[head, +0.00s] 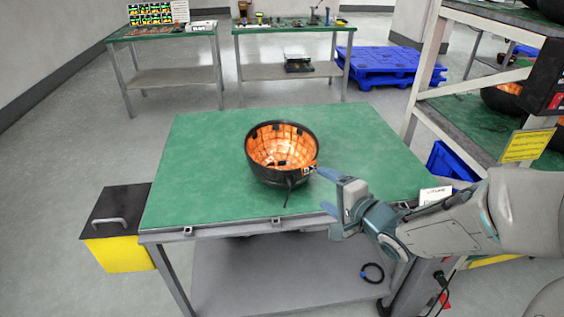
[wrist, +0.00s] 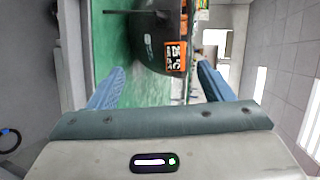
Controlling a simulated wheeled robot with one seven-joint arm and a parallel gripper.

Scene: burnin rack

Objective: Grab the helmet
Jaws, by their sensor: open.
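The helmet (head: 283,152) is a black shell with a glowing orange lining. It rests open side up on the green table (head: 190,150). A thin black cable hangs from its front. In the wrist view the helmet's black side (wrist: 150,40) shows ahead of the fingers, with an orange display reading "25 °C" on it. My gripper (head: 325,198) is open and empty at the table's front edge, to the right of and nearer than the helmet. In the wrist view the two blue fingers of my gripper (wrist: 160,85) stand wide apart, and the helmet appears beyond their tips, not touching.
A yellow box with a black lid (head: 116,228) stands at the table's left. A metal rack (head: 480,110) with more helmets is at the right. Blue pallets (head: 385,65) and two equipment benches are behind. The green tabletop around the helmet is mostly clear.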

